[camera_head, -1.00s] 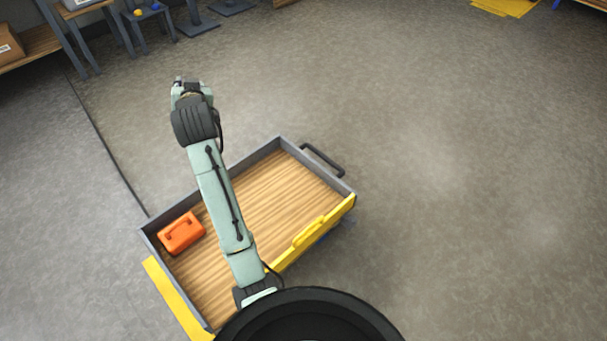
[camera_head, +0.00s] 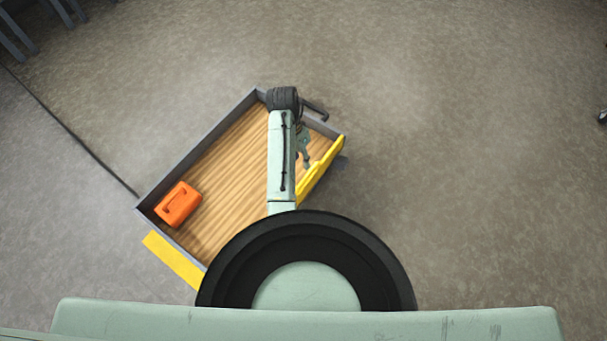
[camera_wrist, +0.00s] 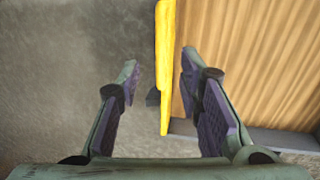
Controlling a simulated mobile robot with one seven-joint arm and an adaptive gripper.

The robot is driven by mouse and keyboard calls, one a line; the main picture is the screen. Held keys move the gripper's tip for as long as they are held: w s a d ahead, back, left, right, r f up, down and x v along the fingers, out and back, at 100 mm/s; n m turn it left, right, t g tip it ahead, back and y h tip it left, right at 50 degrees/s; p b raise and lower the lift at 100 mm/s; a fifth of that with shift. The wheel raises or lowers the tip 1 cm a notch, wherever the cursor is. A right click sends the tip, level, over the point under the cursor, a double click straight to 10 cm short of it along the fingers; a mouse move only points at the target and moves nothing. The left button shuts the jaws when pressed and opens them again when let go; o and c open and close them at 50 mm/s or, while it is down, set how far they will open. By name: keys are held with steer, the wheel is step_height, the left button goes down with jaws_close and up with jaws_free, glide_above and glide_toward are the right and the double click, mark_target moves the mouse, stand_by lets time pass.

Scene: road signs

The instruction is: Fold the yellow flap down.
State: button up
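The yellow flap (camera_head: 326,169) stands upright along the right long side of a wood-floored cart (camera_head: 233,150); my arm and body hide part of it. In the wrist view its top edge (camera_wrist: 165,75) shows as a narrow yellow strip between my fingers. My gripper (camera_head: 306,160) points down at the flap, partly hidden by my arm in the head view. In the wrist view my gripper (camera_wrist: 160,63) is open, with one finger on each side of the strip. Neither finger clearly touches it.
An orange case (camera_head: 177,204) lies in the cart's left corner. A second yellow strip (camera_head: 173,260) extends outside the cart's lower left end. A dark handle (camera_head: 315,109) sticks out at the far end.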

mark_target(304, 178)
steer(key=f, duration=0.3)
steer(key=d+f, duration=0.1)
steer(key=f, duration=0.1)
steer(key=s+f, duration=0.1)
steer(key=f, duration=0.2)
steer(key=shift+d+f, duration=0.15)
steer(key=shift+f, duration=0.2)
steer(key=shift+c, duration=0.4)
jaws_close()
